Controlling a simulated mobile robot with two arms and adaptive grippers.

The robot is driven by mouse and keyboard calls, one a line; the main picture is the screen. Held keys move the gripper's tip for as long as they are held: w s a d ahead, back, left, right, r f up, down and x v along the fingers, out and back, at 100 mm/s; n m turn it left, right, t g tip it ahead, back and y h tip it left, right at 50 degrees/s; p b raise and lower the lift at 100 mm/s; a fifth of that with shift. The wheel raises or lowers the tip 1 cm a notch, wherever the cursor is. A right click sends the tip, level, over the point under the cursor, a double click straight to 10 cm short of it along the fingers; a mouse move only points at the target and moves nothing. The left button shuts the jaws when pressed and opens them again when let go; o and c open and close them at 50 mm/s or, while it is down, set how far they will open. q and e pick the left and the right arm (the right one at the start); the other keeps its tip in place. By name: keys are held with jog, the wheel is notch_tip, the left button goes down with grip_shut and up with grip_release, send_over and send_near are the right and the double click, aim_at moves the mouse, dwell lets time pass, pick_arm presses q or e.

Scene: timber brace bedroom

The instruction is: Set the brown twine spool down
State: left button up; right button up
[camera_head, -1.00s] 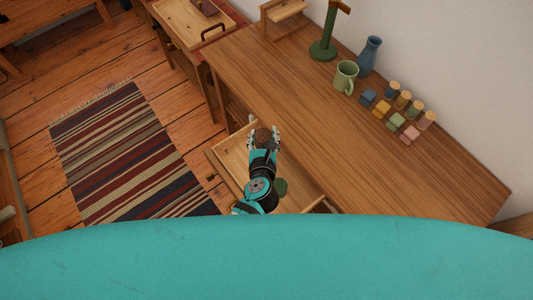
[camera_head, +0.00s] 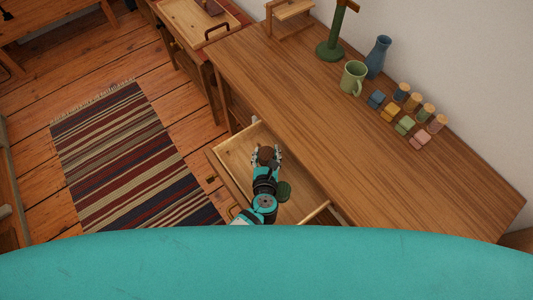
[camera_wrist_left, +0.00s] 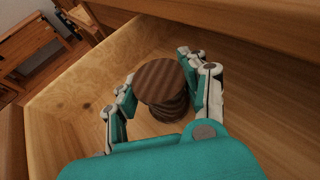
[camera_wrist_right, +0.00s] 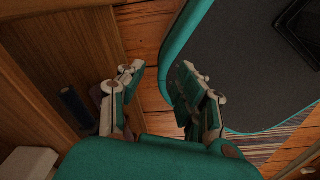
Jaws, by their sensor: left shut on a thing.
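The brown twine spool (camera_head: 266,154) is between the fingers of my left gripper (camera_head: 266,151), inside the outline of the open wooden drawer (camera_head: 236,150). In the left wrist view, the ridged round spool (camera_wrist_left: 160,82) sits between the two fingers of the left gripper, which is shut on it. The drawer's wooden walls (camera_wrist_left: 70,95) surround it. Whether the spool touches the drawer floor is hidden. My right gripper (camera_wrist_right: 160,78) shows in the right wrist view with its fingers apart and nothing between them.
The long desk (camera_head: 310,130) carries a green mug (camera_head: 353,78), a blue vase (camera_head: 377,57), a green stand (camera_head: 330,48) and several coloured blocks and pegs (camera_head: 405,124). A striped rug (camera_head: 130,160) lies on the floor.

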pick_arm(q)
jog(key=shift+f+b, duration=0.3)
jog(key=o, duration=1.2)
jog(key=shift+r, duration=0.1)
jog(key=shift+c, duration=0.2)
jog(key=shift+r+p, duration=0.15)
jog(key=shift+p, duration=0.15)
jog(key=shift+s+r, duration=0.15)
jog(key=shift+s, duration=0.1)
jog(key=v, duration=1.1)
jog(key=shift+s+r, duration=0.15)
jog(key=shift+s, duration=0.05)
